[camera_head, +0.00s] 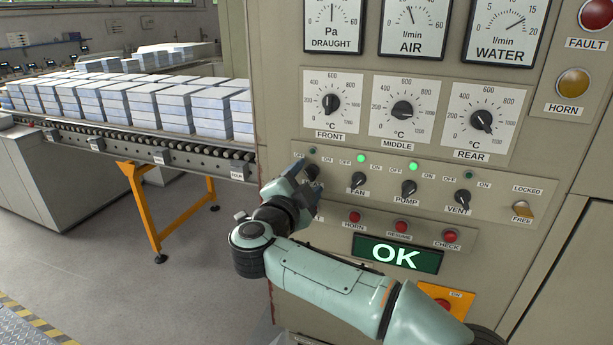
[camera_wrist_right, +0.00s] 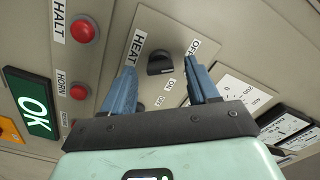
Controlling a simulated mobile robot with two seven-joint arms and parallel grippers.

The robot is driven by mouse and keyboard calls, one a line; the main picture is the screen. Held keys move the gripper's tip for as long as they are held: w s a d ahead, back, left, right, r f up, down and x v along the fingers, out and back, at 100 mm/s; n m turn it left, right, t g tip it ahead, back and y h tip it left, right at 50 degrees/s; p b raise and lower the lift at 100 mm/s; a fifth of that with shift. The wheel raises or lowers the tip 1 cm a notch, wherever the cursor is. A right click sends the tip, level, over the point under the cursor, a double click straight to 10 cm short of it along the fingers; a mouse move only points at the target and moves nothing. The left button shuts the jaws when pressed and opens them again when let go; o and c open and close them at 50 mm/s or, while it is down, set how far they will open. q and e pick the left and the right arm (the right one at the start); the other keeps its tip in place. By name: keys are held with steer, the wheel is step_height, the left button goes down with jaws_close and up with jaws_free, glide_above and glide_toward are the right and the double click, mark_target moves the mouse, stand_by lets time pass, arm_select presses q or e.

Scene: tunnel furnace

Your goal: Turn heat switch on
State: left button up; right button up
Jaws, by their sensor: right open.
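The heat switch (camera_wrist_right: 160,63) is a black rotary knob with a HEAT label beside it and OFF and ON marks, in the middle of the right wrist view. In the head view the heat switch (camera_head: 313,171) is partly hidden by my right gripper (camera_head: 307,180). The lamp above it (camera_head: 312,151) is dark. My right gripper also shows in the wrist view (camera_wrist_right: 160,76), open, with one blue finger on each side of the knob. Whether the fingers touch it, I cannot tell. Its exact pointing direction is unclear. My left gripper is not in view.
To the right on the panel are the fan (camera_head: 358,180), pump (camera_head: 409,188) and vent (camera_head: 462,197) knobs; the fan and pump lamps are green. Red buttons (camera_head: 401,226) and a lit OK display (camera_head: 397,253) sit below. A roller conveyor (camera_head: 190,150) with stacked blocks stands left.

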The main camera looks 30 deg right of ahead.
steer(key=shift+w+d, duration=0.45)
steer(key=shift+d, duration=0.05)
steer(key=c, duration=1.1)
steer(key=shift+o, duration=0.2)
